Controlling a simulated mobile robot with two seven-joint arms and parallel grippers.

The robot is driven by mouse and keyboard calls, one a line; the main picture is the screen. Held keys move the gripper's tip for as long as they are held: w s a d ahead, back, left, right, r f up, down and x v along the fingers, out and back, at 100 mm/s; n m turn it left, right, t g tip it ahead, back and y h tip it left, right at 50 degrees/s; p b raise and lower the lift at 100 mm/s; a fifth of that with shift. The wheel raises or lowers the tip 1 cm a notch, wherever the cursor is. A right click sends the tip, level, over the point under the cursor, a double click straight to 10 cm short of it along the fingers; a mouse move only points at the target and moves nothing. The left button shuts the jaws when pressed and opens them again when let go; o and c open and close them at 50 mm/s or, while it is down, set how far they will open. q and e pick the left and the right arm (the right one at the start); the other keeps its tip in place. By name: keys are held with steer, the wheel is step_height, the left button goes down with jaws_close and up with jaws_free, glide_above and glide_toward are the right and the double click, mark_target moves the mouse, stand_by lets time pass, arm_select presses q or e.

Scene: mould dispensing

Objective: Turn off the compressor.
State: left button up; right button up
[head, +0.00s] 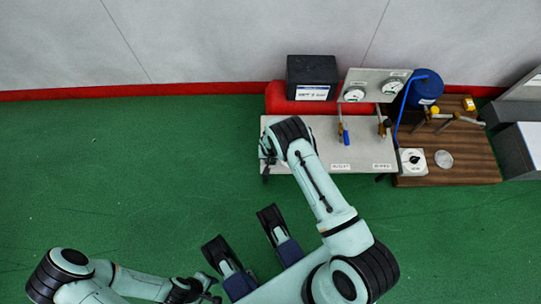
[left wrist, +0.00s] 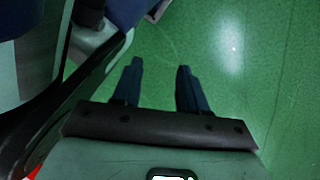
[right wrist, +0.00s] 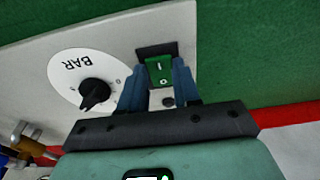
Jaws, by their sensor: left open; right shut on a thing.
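The compressor's green rocker switch (right wrist: 159,70), marked I and O, sits in a black frame in the pale panel. The right wrist view shows my right gripper (right wrist: 158,75) with a finger on each side of it, shut on it. In the head view my right gripper (head: 267,160) is over the left end of the white panel (head: 365,150) and its arm hides the switch. A white dial marked BAR with a black knob (right wrist: 95,94) is beside the switch. My left gripper (head: 208,289) is low in the head view; the left wrist view shows it (left wrist: 158,75) open and empty.
A black box (head: 313,75), two gauges (head: 391,88) and a blue tank (head: 424,88) stand behind the panel. A wooden board (head: 465,160) with a white switch box (head: 413,161) lies at right. Green floor (head: 130,180) is clear at left.

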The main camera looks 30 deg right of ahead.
steer(key=shift+s, duration=0.1)
steer(key=o, duration=1.1)
steer(key=shift+c, duration=0.2)
arm_select(q)
steer(key=w+d+r+t+p, duration=0.1)
steer(key=w+r+t+p, duration=0.2)
steer(key=w, duration=0.6)
step_height(320, 180, up, 3)
steer(key=shift+w+r+m+p, duration=0.1)
steer(key=shift+w+m+p, duration=0.2)
steer(key=shift+p, duration=0.65)
arm_select(e)
step_height(320, 180, up, 13)
steer(key=s+a, duration=0.1)
steer(key=shift+s, duration=0.2)
arm_select(q)
steer(key=shift+s+d, duration=0.1)
arm_select(e)
steer(key=shift+s, duration=0.1)
